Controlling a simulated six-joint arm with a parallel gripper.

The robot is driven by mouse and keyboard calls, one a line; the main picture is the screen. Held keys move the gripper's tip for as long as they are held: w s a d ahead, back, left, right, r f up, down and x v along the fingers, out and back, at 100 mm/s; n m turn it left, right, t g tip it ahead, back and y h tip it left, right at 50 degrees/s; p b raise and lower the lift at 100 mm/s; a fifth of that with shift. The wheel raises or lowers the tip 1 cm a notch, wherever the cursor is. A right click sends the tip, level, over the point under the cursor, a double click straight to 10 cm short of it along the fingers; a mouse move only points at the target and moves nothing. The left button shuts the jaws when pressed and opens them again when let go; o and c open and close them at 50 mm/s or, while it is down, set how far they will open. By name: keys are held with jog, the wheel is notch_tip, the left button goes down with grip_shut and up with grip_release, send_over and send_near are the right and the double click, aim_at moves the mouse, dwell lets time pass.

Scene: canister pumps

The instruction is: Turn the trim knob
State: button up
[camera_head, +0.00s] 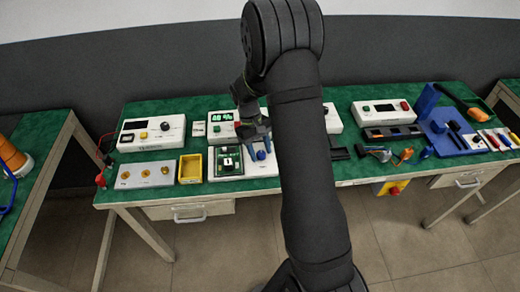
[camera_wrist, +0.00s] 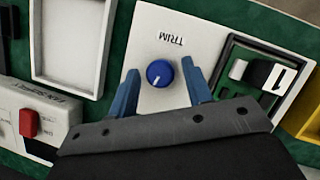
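The blue trim knob (camera_wrist: 160,73) sits on a white panel (camera_wrist: 160,30) marked TRIM, with a white pointer line on the knob. My gripper (camera_wrist: 160,88) is open over the panel in the wrist view, its two blue fingers on either side of the knob and apart from it. In the head view, my gripper (camera_head: 257,138) hangs above the table's near half, and the blue knob (camera_head: 261,155) shows just below it. Part of the white panel (camera_head: 262,170) is hidden behind my arm. How high the fingertips are above the panel I cannot tell.
A green circuit board (camera_head: 229,160) lies left of the panel, with a yellow tray (camera_head: 190,168) beyond it. A white box with a green display (camera_head: 221,117) stands behind. In the wrist view, an empty white tray (camera_wrist: 72,45) and a red-switch box (camera_wrist: 30,122) flank the panel.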

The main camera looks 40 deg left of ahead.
jog(key=c, duration=0.8)
jog(key=shift+o, duration=0.2)
jog(key=shift+m, duration=0.4)
jog(key=m, duration=0.2)
jog(key=m+g+y, duration=0.1)
jog(key=shift+w+m+g, duration=0.15)
jog(key=shift+m+g, duration=0.15)
jog(key=shift+m, duration=0.1)
jog(key=m+g+y, duration=0.1)
jog(key=m, duration=0.3)
jog(key=shift+w+d+m, duration=0.1)
jog(key=shift+d+m, duration=0.05)
jog(key=shift+m, duration=0.15)
jog(key=m+y, duration=0.1)
jog(key=m, duration=0.3)
jog(key=shift+d+g+y, duration=0.1)
jog(key=shift+g+y, duration=0.2)
jog(key=shift+y, duration=0.1)
jog(key=shift+d+m+y, duration=0.1)
jog(key=shift+m+y, duration=0.7)
jog(key=shift+m, duration=1.4)
